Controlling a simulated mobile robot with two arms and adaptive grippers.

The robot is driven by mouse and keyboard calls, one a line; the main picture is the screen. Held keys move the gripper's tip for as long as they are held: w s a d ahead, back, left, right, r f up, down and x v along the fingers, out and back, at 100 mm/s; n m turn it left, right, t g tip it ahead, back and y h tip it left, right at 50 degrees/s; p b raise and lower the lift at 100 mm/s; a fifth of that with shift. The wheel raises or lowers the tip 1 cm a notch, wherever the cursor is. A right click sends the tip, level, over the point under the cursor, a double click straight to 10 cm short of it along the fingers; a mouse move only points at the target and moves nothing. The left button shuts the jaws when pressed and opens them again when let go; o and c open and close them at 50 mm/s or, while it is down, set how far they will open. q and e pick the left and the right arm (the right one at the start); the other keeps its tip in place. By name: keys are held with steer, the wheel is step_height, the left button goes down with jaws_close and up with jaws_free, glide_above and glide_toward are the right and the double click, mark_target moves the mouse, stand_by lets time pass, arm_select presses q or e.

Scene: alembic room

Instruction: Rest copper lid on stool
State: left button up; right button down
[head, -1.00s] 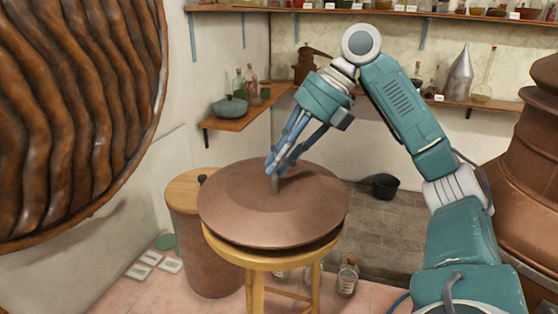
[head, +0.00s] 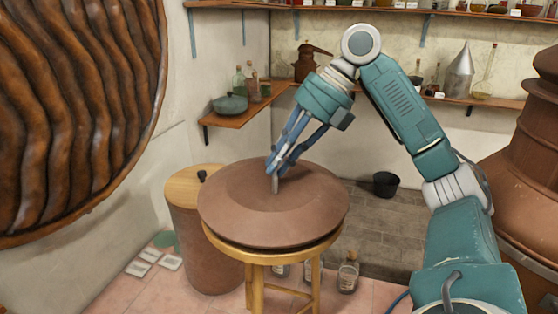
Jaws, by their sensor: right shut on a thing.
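The copper lid (head: 270,215) is a broad, shallow brown-copper disc with a thin upright handle at its centre. It lies roughly level over the round wooden seat of the stool (head: 257,256), covering most of it. A dark band shows under the lid's front edge, and I cannot tell whether the lid fully touches the seat. My right gripper (head: 276,174) is shut on the lid's handle from above. My left gripper does not show in the head view.
A copper drum with a wooden top (head: 188,187) stands close behind the stool at left. A black pot (head: 386,184) and glass bottles (head: 347,278) are on the floor. A large copper vessel (head: 525,170) stands at right. Shelves with glassware (head: 238,118) line the walls.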

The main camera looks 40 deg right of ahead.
steer(key=shift+f, duration=0.1)
steer(key=c, duration=1.6)
jaws_free()
steer(key=shift+c, duration=0.2)
steer(key=shift+o, duration=0.3)
steer(key=shift+f, duration=0.1)
steer(key=v, duration=1.2)
steer(key=shift+s, duration=0.1)
steer(key=shift+a, duration=0.1)
